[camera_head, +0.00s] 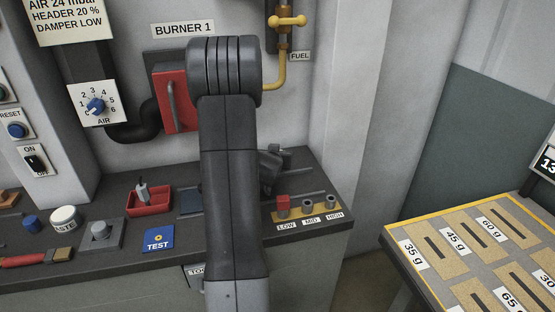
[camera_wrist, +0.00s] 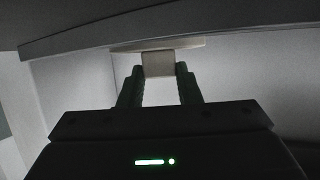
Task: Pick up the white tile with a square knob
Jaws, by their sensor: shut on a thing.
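In the wrist view, my gripper (camera_wrist: 158,72) is shut on the square knob (camera_wrist: 157,64) of a pale tile. The tile's thin, flat plate (camera_wrist: 185,43) shows nearly edge-on, just beyond the fingertips. The picture is dim, so its white colour shows only as pale grey. In the head view, my own arm stands in the middle and hides most of my gripper and the tile.
The dark bench holds a red tray (camera_head: 164,204) with a grey piece in it, a blue TEST tile (camera_head: 159,239) and a row of LOW, MID, HIGH posts (camera_head: 307,203). A yellow-edged table (camera_head: 398,229) with weight slots stands at right.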

